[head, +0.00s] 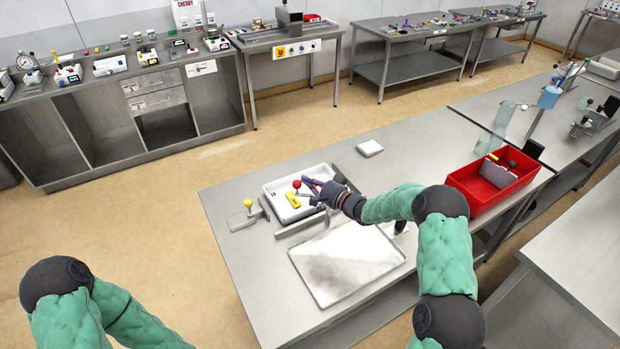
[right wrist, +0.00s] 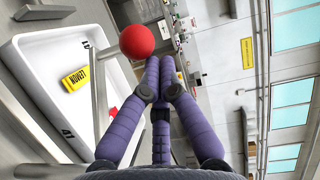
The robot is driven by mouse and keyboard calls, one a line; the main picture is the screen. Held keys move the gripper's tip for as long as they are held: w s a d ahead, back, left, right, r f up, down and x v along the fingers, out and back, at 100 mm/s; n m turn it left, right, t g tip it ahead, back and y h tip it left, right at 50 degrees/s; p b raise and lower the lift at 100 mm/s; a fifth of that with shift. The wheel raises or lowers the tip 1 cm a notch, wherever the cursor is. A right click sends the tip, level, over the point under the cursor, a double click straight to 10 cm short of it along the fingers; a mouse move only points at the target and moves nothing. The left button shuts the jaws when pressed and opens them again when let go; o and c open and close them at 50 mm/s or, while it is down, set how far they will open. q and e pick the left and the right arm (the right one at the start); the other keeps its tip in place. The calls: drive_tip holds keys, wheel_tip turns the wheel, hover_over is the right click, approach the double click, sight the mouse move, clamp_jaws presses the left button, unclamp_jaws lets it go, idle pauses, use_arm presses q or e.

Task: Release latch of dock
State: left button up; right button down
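The dock appears to be the metal fixture (head: 300,224) at the near side of a white tray (head: 289,213) on the steel table. A red ball knob (head: 297,184) shows over the tray; in the right wrist view the red knob (right wrist: 136,41) is beside my fingertips. A yellow ball knob (head: 248,203) stands on a small metal bracket to the left. Which knob belongs to the latch I cannot tell. My right gripper (head: 311,188) has its purple fingers together at the tips (right wrist: 160,62), with nothing visible between them. My left gripper is out of view.
The tray holds a yellow LEMON block (right wrist: 75,78). A flat silver tray (head: 345,268) lies just in front of the fixture. A red bin (head: 480,183) stands at the right, and a small white box (head: 370,148) behind. The table's left front area is clear.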

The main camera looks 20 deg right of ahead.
drive_tip(key=shift+s+a+n+g+y, duration=0.25)
drive_tip(key=shift+s+n+g+y, duration=0.2)
drive_tip(key=shift+n+g+y, duration=0.45)
drive_tip(key=shift+s+a+p, duration=0.2)
drive_tip(key=shift+s+p, duration=0.35)
drive_tip(key=shift+s, duration=0.15)
idle(0.7)
drive_tip(key=f+v, duration=0.1)
drive_tip(key=v, duration=1.1)
drive_tip(key=shift+r, duration=0.3)
